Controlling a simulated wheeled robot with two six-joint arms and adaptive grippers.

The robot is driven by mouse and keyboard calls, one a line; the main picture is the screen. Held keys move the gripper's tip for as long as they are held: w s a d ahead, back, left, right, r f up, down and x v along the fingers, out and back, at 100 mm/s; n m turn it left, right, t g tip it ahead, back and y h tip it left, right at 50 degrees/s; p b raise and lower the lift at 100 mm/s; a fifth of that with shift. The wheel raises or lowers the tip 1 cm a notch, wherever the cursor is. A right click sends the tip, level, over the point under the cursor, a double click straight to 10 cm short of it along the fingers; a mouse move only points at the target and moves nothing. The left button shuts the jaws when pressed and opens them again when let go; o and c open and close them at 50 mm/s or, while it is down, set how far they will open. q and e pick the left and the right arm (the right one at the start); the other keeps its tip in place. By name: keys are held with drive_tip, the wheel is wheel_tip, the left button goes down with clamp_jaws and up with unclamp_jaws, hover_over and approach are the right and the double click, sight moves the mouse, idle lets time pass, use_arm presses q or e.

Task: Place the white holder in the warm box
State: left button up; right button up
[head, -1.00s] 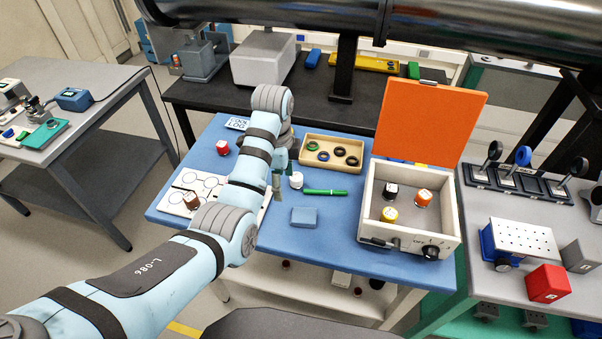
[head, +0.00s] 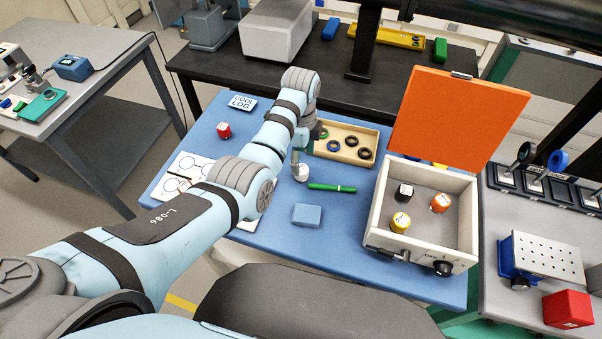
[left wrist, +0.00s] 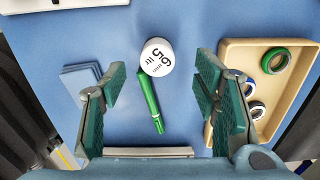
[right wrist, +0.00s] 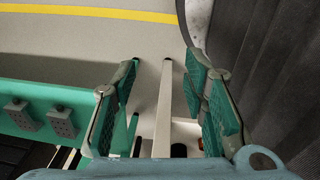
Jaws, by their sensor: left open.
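The white holder (head: 302,174) stands on the blue table, partly covered by my left gripper (head: 298,158). In the left wrist view the white holder (left wrist: 157,57) shows its printed top, just ahead of and between the fingertips of my open left gripper (left wrist: 161,82). The gripper holds nothing. The warm box (head: 376,213) is at the table's right, its orange lid (head: 445,112) standing open. Inside it are a black holder (head: 404,193), an orange holder (head: 440,203) and a yellow holder (head: 400,222). My right gripper (right wrist: 162,82) is open and empty, low beside the table furniture.
A green marker (head: 332,188) lies beside the white holder, its end close to it. A tan tray (head: 365,132) with several rings is behind.

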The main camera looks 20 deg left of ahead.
sight(301, 169)
use_arm(q)
wheel_tip(301, 169, down, 6)
drive_tip(key=shift+d+r+b, duration=0.1)
drive_tip(key=shift+r+b, duration=0.15)
drive_tip(key=shift+b, duration=0.15)
drive_tip(key=shift+s+r, duration=0.15)
drive_tip(key=shift+s, duration=0.05)
drive_tip(key=shift+c, duration=0.5)
clamp_jaws()
use_arm(e)
drive_tip(key=shift+w+f, duration=0.35)
drive_tip(key=shift+w, duration=0.25)
